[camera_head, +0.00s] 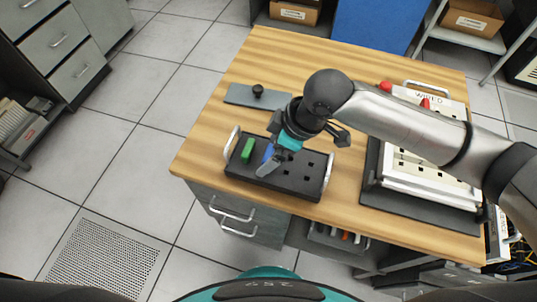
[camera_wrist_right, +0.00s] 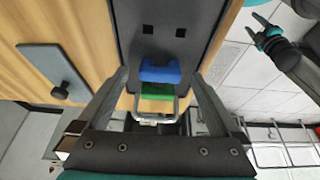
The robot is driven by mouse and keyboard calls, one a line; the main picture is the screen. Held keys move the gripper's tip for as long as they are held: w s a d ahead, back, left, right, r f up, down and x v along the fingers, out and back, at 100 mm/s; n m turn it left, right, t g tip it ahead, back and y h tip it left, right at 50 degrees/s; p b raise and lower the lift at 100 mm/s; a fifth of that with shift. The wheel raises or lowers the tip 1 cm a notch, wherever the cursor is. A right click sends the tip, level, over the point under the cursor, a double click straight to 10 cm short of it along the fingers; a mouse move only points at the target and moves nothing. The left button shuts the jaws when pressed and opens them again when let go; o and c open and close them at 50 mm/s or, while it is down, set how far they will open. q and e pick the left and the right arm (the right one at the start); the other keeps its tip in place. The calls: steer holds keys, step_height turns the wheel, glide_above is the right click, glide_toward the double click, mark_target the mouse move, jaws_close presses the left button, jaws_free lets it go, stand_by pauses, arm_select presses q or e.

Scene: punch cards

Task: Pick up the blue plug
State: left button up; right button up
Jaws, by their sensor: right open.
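The blue plug (camera_head: 268,152) stands in the black board (camera_head: 300,187), just right of the green plug (camera_head: 247,150). My right gripper (camera_head: 282,158) is over the board at the blue plug and partly covers it. In the right wrist view the blue plug (camera_wrist_right: 160,72) lies between the open fingers of my right gripper (camera_wrist_right: 160,78), with gaps on both sides. The green plug (camera_wrist_right: 155,92) shows just below it there. My left gripper (camera_wrist_right: 262,32) shows small at the top right of that view, away from the board; its opening is unclear.
The board has handles at both ends and several empty square holes. A grey plate with a black knob (camera_head: 258,91) lies behind it on the wooden table (camera_head: 210,135). A white panel on a dark base (camera_head: 425,205) stands at the right, beneath my right arm.

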steer(key=c, duration=1.2)
steer(key=shift+r, duration=0.1)
step_height(320, 180, up, 20)
steer(key=p, duration=0.6)
step_height(320, 180, up, 5)
steer(key=p, duration=0.6)
glide_above(271, 154)
